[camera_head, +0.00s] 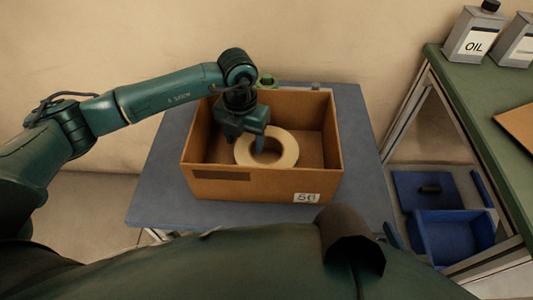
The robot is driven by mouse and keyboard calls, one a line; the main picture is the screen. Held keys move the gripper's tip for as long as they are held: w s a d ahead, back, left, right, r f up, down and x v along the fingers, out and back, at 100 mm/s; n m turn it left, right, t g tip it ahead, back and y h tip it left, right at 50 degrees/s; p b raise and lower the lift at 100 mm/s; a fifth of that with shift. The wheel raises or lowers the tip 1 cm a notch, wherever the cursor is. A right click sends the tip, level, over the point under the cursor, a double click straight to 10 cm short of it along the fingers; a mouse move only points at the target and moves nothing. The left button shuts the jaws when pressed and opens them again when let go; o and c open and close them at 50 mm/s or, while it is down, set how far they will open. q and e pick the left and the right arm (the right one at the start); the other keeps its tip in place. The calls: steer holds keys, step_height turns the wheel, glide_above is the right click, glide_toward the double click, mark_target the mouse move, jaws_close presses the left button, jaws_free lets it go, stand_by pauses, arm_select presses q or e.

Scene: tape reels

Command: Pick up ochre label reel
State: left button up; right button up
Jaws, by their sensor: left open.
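The ochre label reel (287,152), a pale yellowish ring, lies flat inside an open cardboard box (235,188). My left gripper (250,147) reaches down into the box from the upper left. It is open, with its fingers at the reel's left side. One finger appears to be at the reel's centre hole; the contact is too small to tell. The gripper hides the reel's upper left part. My right gripper is out of view.
At right are a green bench (470,90) with an OIL container (474,40) and blue bins (453,236) below.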

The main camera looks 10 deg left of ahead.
arm_select(q)
jaws_close()
steer(key=shift+r, duration=0.1)
stand_by(0.4)
